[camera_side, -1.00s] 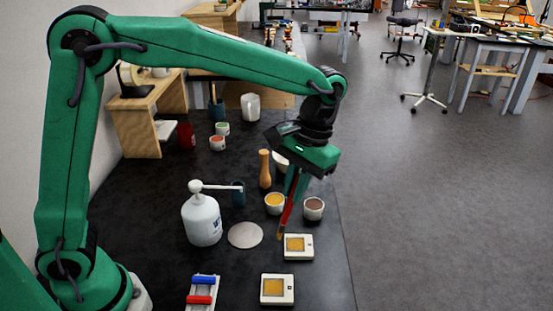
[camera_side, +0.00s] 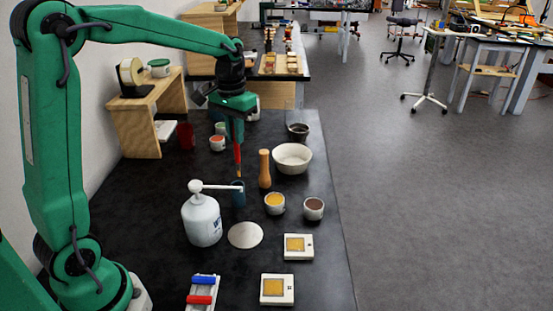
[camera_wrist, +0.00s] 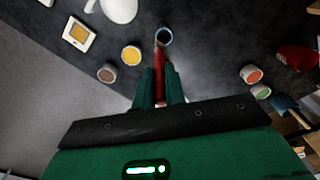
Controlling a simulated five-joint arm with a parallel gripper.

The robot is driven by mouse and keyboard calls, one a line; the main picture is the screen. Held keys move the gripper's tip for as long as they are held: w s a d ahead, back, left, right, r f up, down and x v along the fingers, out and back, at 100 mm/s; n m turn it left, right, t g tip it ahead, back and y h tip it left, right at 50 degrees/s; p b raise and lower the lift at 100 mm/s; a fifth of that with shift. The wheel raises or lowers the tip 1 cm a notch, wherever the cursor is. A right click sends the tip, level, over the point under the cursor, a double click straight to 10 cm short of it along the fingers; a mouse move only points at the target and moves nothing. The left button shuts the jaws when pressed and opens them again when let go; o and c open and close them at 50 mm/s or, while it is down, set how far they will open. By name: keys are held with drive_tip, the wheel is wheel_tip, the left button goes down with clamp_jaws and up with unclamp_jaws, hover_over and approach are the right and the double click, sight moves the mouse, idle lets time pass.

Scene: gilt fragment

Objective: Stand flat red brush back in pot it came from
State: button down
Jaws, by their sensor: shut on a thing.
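My gripper (camera_side: 236,135) is shut on the red brush (camera_side: 237,157), which hangs nearly upright with its tan end down. That end is just above or at the near blue pot (camera_side: 239,198) in the side view; I cannot tell whether it is inside the rim. In the wrist view the brush (camera_wrist: 160,63) runs from between my fingers (camera_wrist: 160,90) toward the round mouth of the blue pot (camera_wrist: 164,36). Another blue pot (camera_wrist: 284,103) shows at the right of the wrist view.
The wooden pestle (camera_side: 265,170) stands right of the blue pot, and the white pump bottle (camera_side: 202,220) has its spout reaching toward it. Yellow (camera_side: 275,203) and brown (camera_side: 313,208) cups stand to the right. The orange cup (camera_side: 217,143) and red mug (camera_side: 186,136) are behind.

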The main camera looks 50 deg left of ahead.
drive_tip(key=shift+s+a, duration=0.1)
drive_tip(key=shift+a, duration=0.45)
wheel_tip(320, 180, down, 10)
idle(0.7)
drive_tip(key=c, duration=1.5)
unclamp_jaws()
drive_tip(key=shift+f, duration=0.1)
drive_tip(key=shift+o, duration=0.2)
wheel_tip(320, 180, up, 12)
drive_tip(key=shift+s, duration=0.15)
